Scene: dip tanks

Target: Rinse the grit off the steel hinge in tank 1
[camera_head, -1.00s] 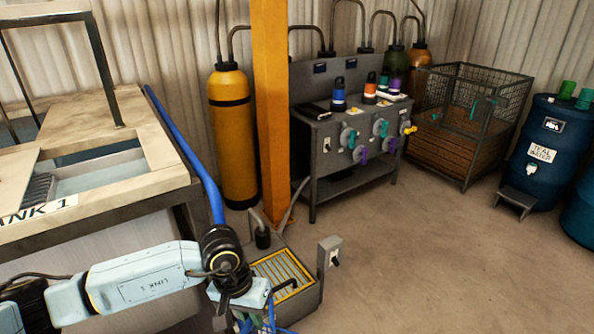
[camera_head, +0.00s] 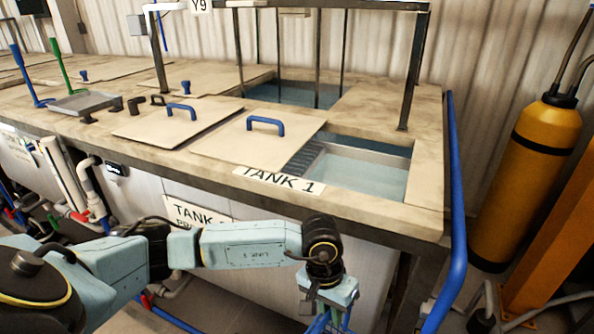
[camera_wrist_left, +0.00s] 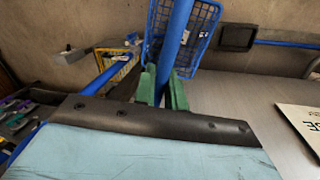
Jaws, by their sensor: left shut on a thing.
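Tank 1 (camera_head: 405,215) carries a "TANK 1" label (camera_head: 280,180) on its top edge. Its opening shows pale water (camera_head: 360,176), with a dark ribbed piece (camera_head: 304,160) at the left side. A lid with a blue handle (camera_head: 230,150) lies left of the opening. My left gripper (camera_wrist_left: 163,88) is shut on a blue bar in the left wrist view, and a blue wire basket (camera_wrist_left: 200,28) shows beyond the fingers. In the head view the left wrist is low in front of the tank, its fingers mostly cut off. I cannot make out the steel hinge. My right gripper is out of view.
A dark frame (camera_head: 415,68) stands over the tank top. A blue pipe (camera_head: 457,190) runs along the tank's right end. A yellow cylinder (camera_head: 530,150) and an orange post (camera_head: 560,240) stand at right. Another lid (camera_head: 178,123) and a grey tray (camera_head: 85,103) lie left.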

